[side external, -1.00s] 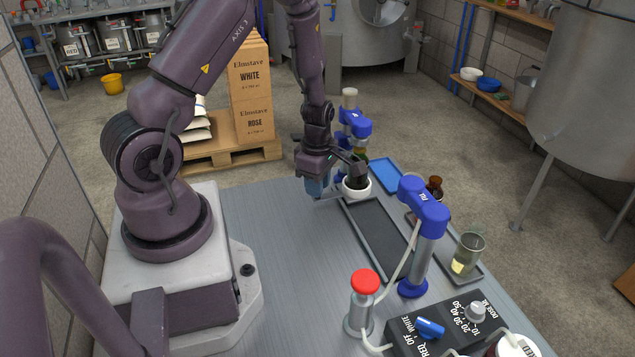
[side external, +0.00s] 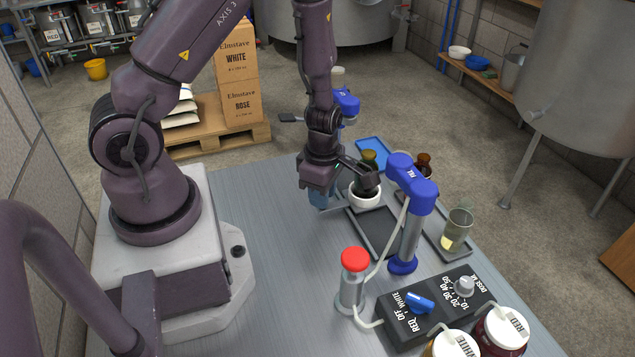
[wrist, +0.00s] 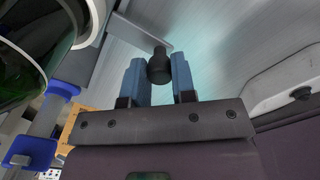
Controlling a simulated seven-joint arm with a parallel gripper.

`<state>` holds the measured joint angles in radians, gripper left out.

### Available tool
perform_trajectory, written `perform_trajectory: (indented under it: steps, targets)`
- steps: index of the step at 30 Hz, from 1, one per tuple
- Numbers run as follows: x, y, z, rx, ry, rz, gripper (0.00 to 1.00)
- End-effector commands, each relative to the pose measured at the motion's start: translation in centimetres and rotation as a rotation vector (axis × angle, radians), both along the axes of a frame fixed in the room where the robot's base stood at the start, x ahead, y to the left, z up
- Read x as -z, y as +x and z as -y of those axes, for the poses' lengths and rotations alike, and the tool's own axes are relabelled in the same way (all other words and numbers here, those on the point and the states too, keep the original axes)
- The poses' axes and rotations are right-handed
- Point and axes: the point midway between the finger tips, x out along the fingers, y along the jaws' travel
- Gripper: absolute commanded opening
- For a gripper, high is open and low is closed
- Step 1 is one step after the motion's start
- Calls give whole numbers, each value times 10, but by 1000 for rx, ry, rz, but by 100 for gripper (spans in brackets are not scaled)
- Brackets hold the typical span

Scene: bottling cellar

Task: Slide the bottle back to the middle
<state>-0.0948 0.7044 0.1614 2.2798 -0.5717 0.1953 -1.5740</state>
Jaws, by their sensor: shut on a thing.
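The green glass bottle (side external: 369,156) stands in a white ring-shaped holder (side external: 364,203) between the two blue-headed pumps in the side view. Part of my wrist hides most of its body. In the wrist view, green glass (wrist: 22,95) and a white rim (wrist: 97,22) fill the upper left corner. My gripper (side external: 322,200) is low over the steel table, just left of the holder. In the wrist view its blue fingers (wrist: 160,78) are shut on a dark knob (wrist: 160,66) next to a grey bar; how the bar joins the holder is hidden.
The near pump (side external: 404,240) stands right of the bottle and the far pump (side external: 345,102) behind it. A dark tray (side external: 380,236) lies under and in front of the holder.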

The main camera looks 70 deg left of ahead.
Motion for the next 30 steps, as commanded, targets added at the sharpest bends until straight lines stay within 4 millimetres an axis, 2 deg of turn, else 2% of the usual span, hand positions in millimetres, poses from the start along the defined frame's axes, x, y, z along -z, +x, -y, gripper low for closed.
perform_trajectory:
  steps: [9, 10, 13, 23, 26, 30]
  targets:
    - [-1, 1, 1, -1, 1, 4, 0]
    - [-1, 1, 1, -1, 1, 4, 27]
    - [-1, 1, 1, -1, 2, 4, 50]
    - [-2, 0, 1, 0, 2, 2, 51]
    - [-11, 1, 0, 1, 4, 4, 51]
    - [-35, 2, 1, 5, 4, 9, 51]
